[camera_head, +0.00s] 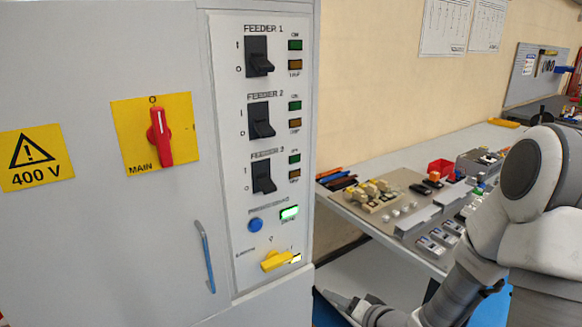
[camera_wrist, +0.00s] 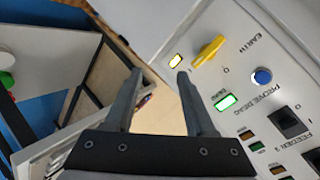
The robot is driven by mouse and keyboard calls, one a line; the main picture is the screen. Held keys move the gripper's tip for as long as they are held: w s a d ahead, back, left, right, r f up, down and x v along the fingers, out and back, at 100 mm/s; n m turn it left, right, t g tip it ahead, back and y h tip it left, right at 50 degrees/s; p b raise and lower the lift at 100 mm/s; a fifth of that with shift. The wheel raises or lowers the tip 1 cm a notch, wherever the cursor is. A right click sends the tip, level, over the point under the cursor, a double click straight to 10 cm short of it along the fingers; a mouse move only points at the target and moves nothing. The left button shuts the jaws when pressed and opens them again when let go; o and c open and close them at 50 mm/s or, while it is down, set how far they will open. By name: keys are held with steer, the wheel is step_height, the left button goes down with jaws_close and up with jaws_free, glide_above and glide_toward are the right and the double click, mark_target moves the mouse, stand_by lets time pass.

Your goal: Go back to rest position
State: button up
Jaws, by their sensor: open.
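My gripper (camera_wrist: 158,80) is open and empty in the wrist view, its two fingers apart beside the cabinet's control panel. In the head view my gripper (camera_head: 345,305) shows low at the bottom, to the right of the cabinet (camera_head: 100,220), partly cut off by the frame edge. The yellow earth switch (camera_head: 276,261) is on the lower panel, and it also shows in the wrist view (camera_wrist: 209,50), just beyond the right fingertip. I cannot tell whether the fingertip touches it; a gap seems to show between them. A lit indicator is beside the switch.
The panel carries black feeder switches (camera_head: 260,118), a blue button (camera_head: 255,225) and a lit green lamp (camera_head: 290,213). A red main switch (camera_head: 159,137) and blue door handle (camera_head: 205,257) stick out. A workbench (camera_head: 380,228) with parts stands right, close to my arm.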

steer(key=s+d+r+n+g+h+p, duration=0.1)
steer(key=s+d+r+n+h, duration=0.15)
steer(key=r, duration=0.45)
steer(key=s+d+r+n+g+h+p, duration=0.1)
steer(key=s+d+r+h+p, duration=0.1)
steer(key=d+r+h, duration=0.35)
steer(key=s+a+r+n+g+y+p, duration=0.1)
steer(key=s+a+r, duration=0.1)
steer(key=s+r, duration=0.5)
steer(key=s+a+r+g+y+p, duration=0.1)
steer(key=s+a+r+g, duration=0.1)
steer(key=s+r, duration=0.4)
steer(key=s+a, duration=0.1)
steer(key=s, duration=0.2)
steer(key=shift+s+r+n, duration=0.35)
steer(key=shift+s, duration=0.05)
steer(key=shift+a, duration=0.2)
